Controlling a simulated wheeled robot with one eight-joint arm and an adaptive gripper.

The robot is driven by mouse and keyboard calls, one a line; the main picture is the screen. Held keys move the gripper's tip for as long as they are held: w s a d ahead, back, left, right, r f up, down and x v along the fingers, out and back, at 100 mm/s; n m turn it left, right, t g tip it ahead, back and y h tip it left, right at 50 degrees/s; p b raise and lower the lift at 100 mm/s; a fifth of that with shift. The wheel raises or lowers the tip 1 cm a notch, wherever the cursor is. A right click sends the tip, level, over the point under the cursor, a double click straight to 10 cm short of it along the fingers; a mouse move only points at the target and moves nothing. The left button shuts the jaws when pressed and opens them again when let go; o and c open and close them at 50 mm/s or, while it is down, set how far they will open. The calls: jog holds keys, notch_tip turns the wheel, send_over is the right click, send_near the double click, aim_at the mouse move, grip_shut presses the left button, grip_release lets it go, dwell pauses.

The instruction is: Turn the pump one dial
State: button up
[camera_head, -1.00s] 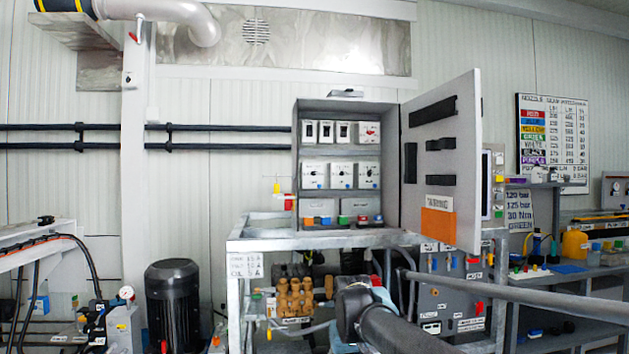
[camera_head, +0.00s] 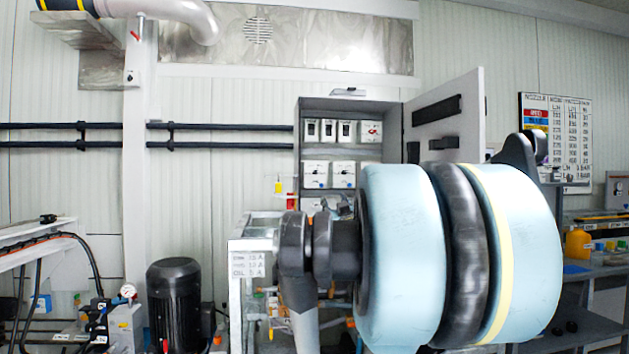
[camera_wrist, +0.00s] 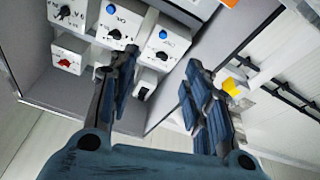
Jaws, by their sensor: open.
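In the head view, the open grey cabinet (camera_head: 394,104) holds white dial boxes, among them two with dark knobs (camera_head: 315,173) (camera_head: 343,173). I cannot read which is the pump one dial. In the wrist view, my gripper (camera_wrist: 161,60) is open, its two dark blue fingers apart and empty, pointing into the cabinet. A white dial box (camera_wrist: 168,40) with a blue mark and a black knob shows between and beyond the fingertips. Another dial box (camera_wrist: 118,22) is by the left finger, and more boxes (camera_wrist: 66,57) sit to the left. My arm hides the cabinet's lower right in the head view.
The cabinet door (camera_head: 472,110) stands open on the right, close to my arm. A black motor (camera_head: 173,300) is at the lower left. A shelf with a yellow container (camera_head: 578,244) is at the right. A yellow item (camera_wrist: 232,87) shows beside the right finger.

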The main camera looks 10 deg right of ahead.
notch_tip(320, 180, up, 2)
jog(key=a+n+t+y, duration=0.1)
send_near(318, 176)
jog(key=shift+y, duration=0.3)
jog(key=w+r, duration=0.1)
jog(key=w+a+r, duration=0.1)
jog(key=w, duration=0.1)
jog(key=w+r, duration=0.1)
jog(key=w, duration=0.1)
jog(key=shift+w+a+r, duration=0.2)
jog(key=shift+a+r, duration=0.1)
jog(key=shift+r, duration=0.1)
jog(key=shift+c, duration=0.2)
